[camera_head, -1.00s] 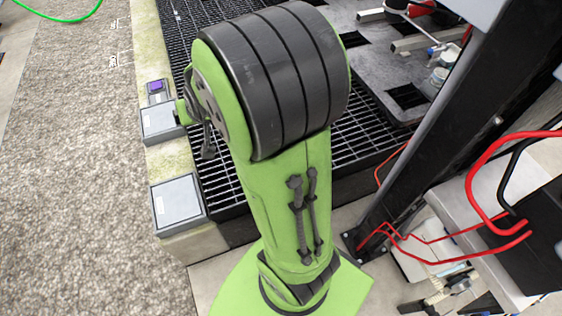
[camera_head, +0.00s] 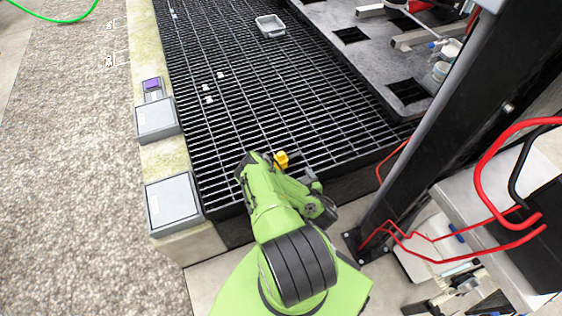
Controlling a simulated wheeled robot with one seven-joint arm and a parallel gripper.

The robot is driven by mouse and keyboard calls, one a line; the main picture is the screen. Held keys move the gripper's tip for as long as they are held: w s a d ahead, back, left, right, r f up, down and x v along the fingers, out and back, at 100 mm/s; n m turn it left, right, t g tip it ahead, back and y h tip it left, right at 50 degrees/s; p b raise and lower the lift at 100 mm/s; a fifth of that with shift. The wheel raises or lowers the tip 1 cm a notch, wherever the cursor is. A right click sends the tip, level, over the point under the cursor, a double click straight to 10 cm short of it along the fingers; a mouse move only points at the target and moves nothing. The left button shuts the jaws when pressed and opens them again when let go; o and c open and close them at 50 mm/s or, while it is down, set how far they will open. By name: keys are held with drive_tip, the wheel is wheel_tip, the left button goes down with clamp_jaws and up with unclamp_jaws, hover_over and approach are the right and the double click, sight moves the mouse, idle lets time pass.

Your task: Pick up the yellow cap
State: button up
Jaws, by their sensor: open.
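The small yellow cap (camera_head: 282,159) sits on the black grating near its front edge, just beyond my folded green arm. The arm stands close in front of it and may cover part of its lower side. My gripper (camera_head: 312,181) shows only as a small grey part at the right side of the arm, right of the cap and a little nearer to me. It is open and apart from the cap. Its fingertips are too small and too covered by the arm to make out clearly.
A grey tray (camera_head: 270,26) and several small white pieces (camera_head: 209,87) lie on the grating (camera_head: 240,120). Grey boxes (camera_head: 174,203) line the left ledge. A black post (camera_head: 440,120) and red cables (camera_head: 482,180) stand at the right.

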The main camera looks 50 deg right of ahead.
sight(282, 158)
drive_tip(key=b+x, duration=0.4)
drive_tip(key=x, duration=0.3)
drive_tip(key=b+x, duration=0.4)
drive_tip(key=x, duration=0.4)
drive_tip(key=shift+w+a+f, duration=0.1)
drive_tip(key=shift+a+f, duration=0.05)
drive_tip(key=shift+f, duration=0.15)
drive_tip(key=shift+r, duration=0.1)
drive_tip(key=c, duration=1.2)
wheel_tip(282, 158, up, 10)
drive_tip(key=p, duration=0.6)
